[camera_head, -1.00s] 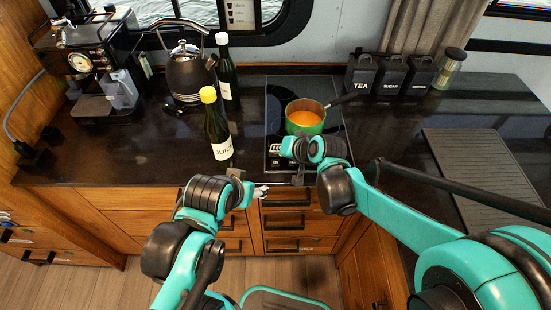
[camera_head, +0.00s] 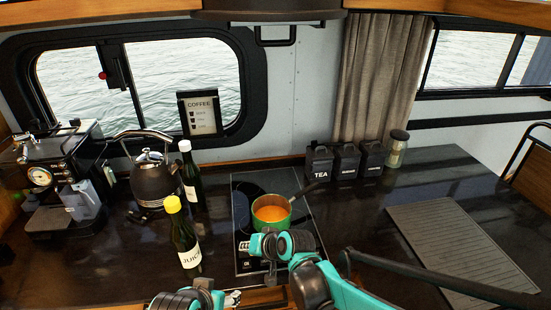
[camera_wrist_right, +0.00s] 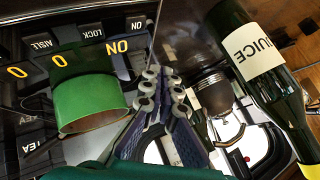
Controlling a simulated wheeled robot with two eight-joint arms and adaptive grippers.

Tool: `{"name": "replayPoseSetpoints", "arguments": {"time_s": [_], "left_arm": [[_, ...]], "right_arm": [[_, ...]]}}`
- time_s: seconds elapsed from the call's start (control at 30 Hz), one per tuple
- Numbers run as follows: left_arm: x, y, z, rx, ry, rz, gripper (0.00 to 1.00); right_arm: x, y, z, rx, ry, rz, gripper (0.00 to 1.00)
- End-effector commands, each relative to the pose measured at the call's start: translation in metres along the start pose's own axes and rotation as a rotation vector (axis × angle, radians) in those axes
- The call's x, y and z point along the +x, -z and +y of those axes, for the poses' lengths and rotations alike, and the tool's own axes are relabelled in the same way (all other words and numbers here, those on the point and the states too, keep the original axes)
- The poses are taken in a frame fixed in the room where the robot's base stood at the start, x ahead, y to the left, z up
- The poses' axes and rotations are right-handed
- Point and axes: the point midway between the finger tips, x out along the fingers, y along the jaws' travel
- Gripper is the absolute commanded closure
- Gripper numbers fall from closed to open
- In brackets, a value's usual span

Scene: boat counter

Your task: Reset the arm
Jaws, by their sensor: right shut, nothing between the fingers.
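My right arm comes in from the right in the head view. Its gripper (camera_head: 270,272) is at the front edge of the cooktop, in front of the green pot (camera_head: 271,213). In the right wrist view the right gripper (camera_wrist_right: 163,88) is shut and empty, with the pot (camera_wrist_right: 90,102) on its left and the juice bottle (camera_wrist_right: 262,65) on its right. My left gripper (camera_head: 231,298) shows only in part at the bottom of the head view, near the counter's front edge; its fingers are too small to judge.
A yellow-capped juice bottle (camera_head: 185,240), a white-capped bottle (camera_head: 190,178), a kettle (camera_head: 154,180) and a coffee machine (camera_head: 50,180) stand left of the cooktop (camera_head: 245,200). Black canisters (camera_head: 346,162) and a glass jar (camera_head: 397,150) stand behind. A ribbed mat (camera_head: 460,245) lies right.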

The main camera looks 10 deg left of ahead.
Motion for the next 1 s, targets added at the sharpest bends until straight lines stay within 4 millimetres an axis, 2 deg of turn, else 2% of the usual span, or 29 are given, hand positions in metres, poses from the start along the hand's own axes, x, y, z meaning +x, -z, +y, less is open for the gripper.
{"name": "replayPoseSetpoints", "arguments": {"time_s": [0.07,0.17,0.33,0.5,0.63,0.8,1.0], "left_arm": [[0.0,0.0,0.0,0.0,0.0,0.0,0.41],[0.001,-0.001,0.0,0.0,0.0,0.0,0.41],[0.003,-0.002,0.0,0.0,0.0,0.0,0.41],[0.005,-0.004,0.0,0.0,0.0,0.0,0.41],[0.006,-0.004,0.0,0.0,0.0,0.0,0.41],[0.007,-0.005,0.0,0.0,0.0,0.0,0.41],[0.007,-0.005,0.0,0.0,0.0,0.0,0.41]], "right_arm": [[-0.007,0.001,0.005,-0.001,-0.01,0.005,1.0],[-0.03,0.003,0.021,-0.007,-0.049,0.019,1.0],[-0.103,-0.004,0.074,-0.03,-0.18,0.053,1.0],[-0.176,-0.032,0.131,-0.052,-0.335,0.076,1.0],[-0.22,-0.064,0.169,-0.063,-0.446,0.08,1.0],[-0.255,-0.099,0.201,-0.072,-0.551,0.075,1.0],[-0.268,-0.115,0.214,-0.075,-0.597,0.069,1.0]]}}
